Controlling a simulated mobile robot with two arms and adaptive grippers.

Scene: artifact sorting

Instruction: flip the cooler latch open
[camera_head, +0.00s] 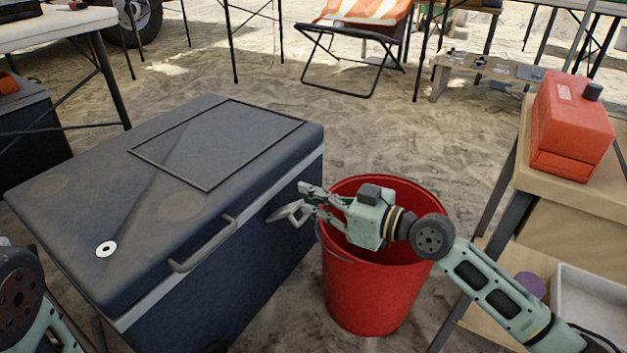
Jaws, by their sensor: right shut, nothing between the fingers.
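The cooler (90,212) is a large dark blue-grey box with a closed lid, standing on the sand at the left and centre. A light band runs under its lid. A grey bar-shaped handle (203,246) is on its front side. I cannot make out a separate latch; my right gripper covers part of the front near the right end. My right gripper (289,202) is shut and empty, close to that part of the front, above the left rim of a red bucket. I cannot tell whether it touches the cooler. My left gripper is out of view.
The red bucket (368,290) stands close beside the cooler, under my right gripper. A wooden table (565,215) with a red-orange box (572,125) is at the right. A folding chair (350,50) and tables stand behind. Open sand lies beyond the cooler.

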